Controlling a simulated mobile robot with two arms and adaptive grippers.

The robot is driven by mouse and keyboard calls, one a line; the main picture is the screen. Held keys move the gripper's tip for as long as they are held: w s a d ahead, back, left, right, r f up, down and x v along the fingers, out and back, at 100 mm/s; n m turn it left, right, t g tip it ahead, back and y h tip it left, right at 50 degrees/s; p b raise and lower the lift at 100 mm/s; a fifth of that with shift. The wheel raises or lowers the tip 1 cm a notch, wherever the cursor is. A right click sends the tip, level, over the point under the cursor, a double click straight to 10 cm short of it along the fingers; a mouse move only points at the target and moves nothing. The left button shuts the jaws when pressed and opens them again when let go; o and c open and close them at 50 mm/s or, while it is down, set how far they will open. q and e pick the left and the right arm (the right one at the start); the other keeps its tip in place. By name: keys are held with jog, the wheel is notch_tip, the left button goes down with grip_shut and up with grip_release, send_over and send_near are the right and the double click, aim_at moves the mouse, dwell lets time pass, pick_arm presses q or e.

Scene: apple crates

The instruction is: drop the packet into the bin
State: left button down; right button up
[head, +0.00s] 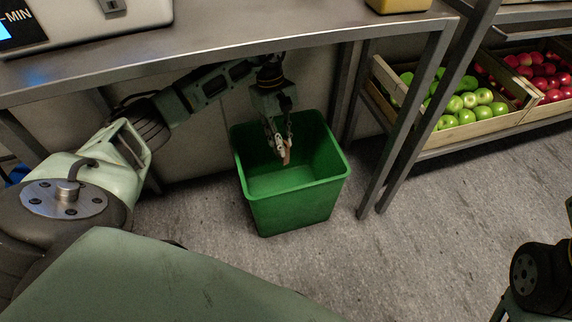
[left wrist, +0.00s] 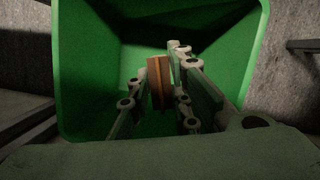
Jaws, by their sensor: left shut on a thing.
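The green bin (head: 290,207) stands on the floor under the metal table in the head view. My left gripper (head: 286,150) points down into the bin's mouth. It is shut on a small brown packet (head: 287,157), held inside the opening and apart from the bin's floor. In the left wrist view the packet (left wrist: 160,82) sits between the fingers of my left gripper (left wrist: 158,88), with the green bin walls (left wrist: 85,60) around it. Part of my right arm shows at the lower right of the head view, but its gripper is out of view.
A metal table (head: 200,40) spans above my left arm, with its leg (head: 408,110) right of the bin. Crates of green apples (head: 468,127) and red apples (head: 545,80) stand on a low shelf at the right. The grey floor in front is clear.

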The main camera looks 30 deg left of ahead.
pick_arm(q)
jog(key=c, duration=1.5)
grip_release()
jog(key=shift+c, duration=0.2)
jog(key=v, duration=0.7)
jog(key=shift+w+a+r, duration=0.1)
jog(key=shift+r, duration=0.1)
